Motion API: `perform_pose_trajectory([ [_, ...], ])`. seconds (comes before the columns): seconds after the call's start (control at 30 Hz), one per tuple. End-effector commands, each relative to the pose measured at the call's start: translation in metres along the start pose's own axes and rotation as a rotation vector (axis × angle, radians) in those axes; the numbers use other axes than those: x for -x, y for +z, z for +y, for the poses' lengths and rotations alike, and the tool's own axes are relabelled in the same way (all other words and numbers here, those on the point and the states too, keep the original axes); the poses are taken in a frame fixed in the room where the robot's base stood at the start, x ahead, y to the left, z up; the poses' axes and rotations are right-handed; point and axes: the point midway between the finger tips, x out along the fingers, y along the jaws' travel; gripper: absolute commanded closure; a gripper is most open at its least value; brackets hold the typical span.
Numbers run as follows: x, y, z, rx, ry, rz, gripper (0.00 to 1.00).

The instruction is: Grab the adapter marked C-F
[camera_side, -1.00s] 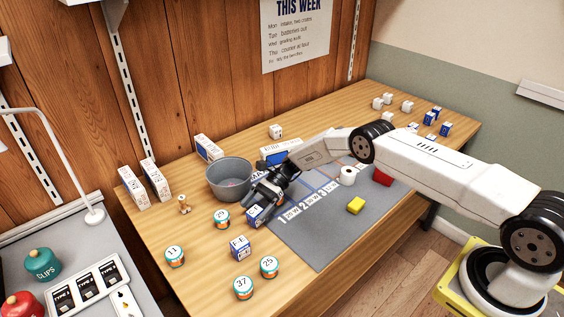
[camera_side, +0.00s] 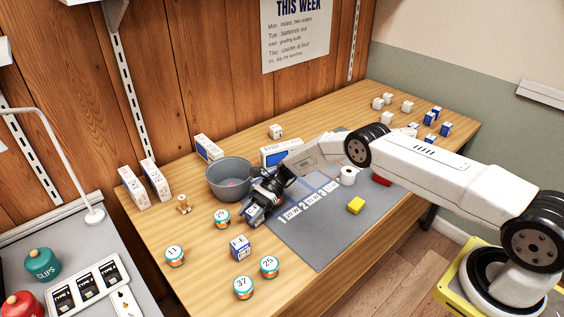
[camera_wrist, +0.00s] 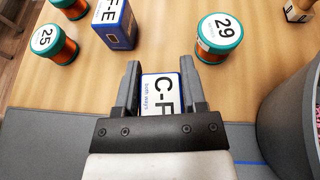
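The adapter marked C-F (camera_wrist: 161,96), a small white and blue box, stands between the fingers of my gripper (camera_wrist: 160,78) in the wrist view. The fingers are on either side of it, with a sliver of room that is hard to judge; I do not see a clear squeeze. In the side view, my gripper (camera_side: 258,205) is down over the C-F box (camera_side: 252,215) at the mat's left edge, hiding most of it. A similar box marked F-E (camera_wrist: 115,22) stands apart, ahead and to the left in the wrist view; it also shows in the side view (camera_side: 240,248).
A spool marked 29 (camera_wrist: 219,38) and a grey bowl (camera_wrist: 292,125) stand to the right in the wrist view. A spool marked 25 (camera_wrist: 54,44) is at upper left.

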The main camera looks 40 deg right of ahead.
Motion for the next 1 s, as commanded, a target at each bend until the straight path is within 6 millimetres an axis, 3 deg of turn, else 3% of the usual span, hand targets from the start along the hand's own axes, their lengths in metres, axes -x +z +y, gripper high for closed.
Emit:
perform_pose_trajectory([
  [0.03,-0.005,-0.013,0.009,-0.027,0.007,0.005,0.88],
  [0.07,-0.005,-0.013,0.009,-0.027,0.007,0.005,0.98],
  [0.1,-0.004,-0.013,0.009,-0.027,0.007,0.005,1.00],
  [0.47,-0.004,-0.011,0.009,-0.026,0.007,0.005,1.00],
  [1.0,0.011,0.026,0.011,-0.021,0.005,0.001,1.00],
])
